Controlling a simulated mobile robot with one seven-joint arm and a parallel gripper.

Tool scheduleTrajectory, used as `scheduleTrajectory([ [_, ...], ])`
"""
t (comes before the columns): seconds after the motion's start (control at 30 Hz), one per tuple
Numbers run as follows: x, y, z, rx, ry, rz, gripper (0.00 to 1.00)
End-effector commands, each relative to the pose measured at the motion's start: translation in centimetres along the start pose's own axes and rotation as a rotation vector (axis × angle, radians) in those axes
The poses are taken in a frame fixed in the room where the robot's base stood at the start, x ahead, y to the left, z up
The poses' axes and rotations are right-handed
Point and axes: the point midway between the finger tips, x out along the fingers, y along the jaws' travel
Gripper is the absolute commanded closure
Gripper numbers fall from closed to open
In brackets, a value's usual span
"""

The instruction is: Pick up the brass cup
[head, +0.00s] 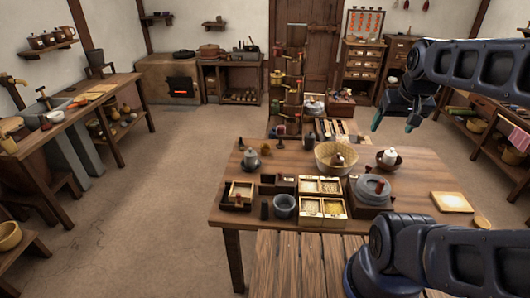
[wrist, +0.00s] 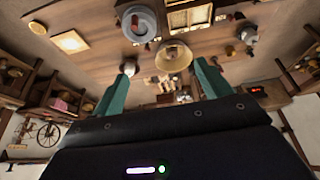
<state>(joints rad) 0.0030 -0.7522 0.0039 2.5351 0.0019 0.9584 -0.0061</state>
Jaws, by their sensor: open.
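A small yellow-brown object (head: 12,124) on the left bench is too small to identify. My gripper (head: 392,125) is open and empty, raised above the far right part of the middle table (head: 415,190). Its two green fingers stand apart in the wrist view (wrist: 165,68), with nothing held between them. In that view the table appears at the top, beyond the fingertips.
The table bears a woven basket (head: 326,160), a quern (head: 362,196), divided grain boxes (head: 334,208), a grey mortar (head: 284,206) and a lidded pot in a dark red bowl (head: 398,163). Floor (head: 150,210) is clear to the left.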

Motion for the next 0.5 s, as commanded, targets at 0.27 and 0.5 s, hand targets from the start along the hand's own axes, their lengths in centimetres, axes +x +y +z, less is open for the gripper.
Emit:
scheduleTrajectory([
  [0.27, 0.4, -1.0, -4.5, -0.168, -0.034, -0.001, 0.23],
  [0.5, 1.9, -3.0, -10.7, -0.41, -0.073, -0.01, 0.23],
])
